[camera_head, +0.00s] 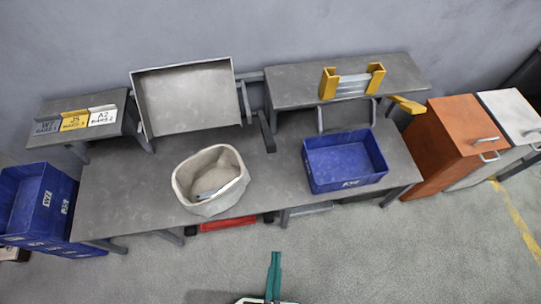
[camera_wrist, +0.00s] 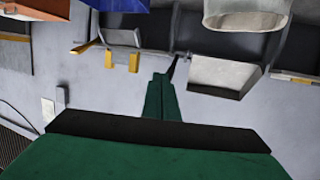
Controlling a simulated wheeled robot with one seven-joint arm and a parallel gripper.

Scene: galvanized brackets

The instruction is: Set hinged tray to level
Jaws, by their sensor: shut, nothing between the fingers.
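The hinged tray (camera_head: 187,100) is a shallow grey tray with a raised pale rim on the back left of the workbench. It is tilted, with its inside facing the front. In the wrist view the tray (camera_wrist: 222,75) shows upside down, right of my fingers. A dark upright bar (camera_head: 268,132) stands beside its right side. My gripper (camera_head: 274,257) has green fingers, shut and empty, low in the head view in front of the bench. In the wrist view my gripper (camera_wrist: 160,78) points towards the bench, apart from the tray.
A beige bin (camera_head: 210,205) with something grey inside stands in front of the tray. A blue crate (camera_head: 345,184) is to the right. A raised shelf (camera_head: 300,88) holds a yellow-ended bracket (camera_head: 328,84). Orange cabinet (camera_head: 455,150) stands right; blue crates (camera_head: 35,205) left.

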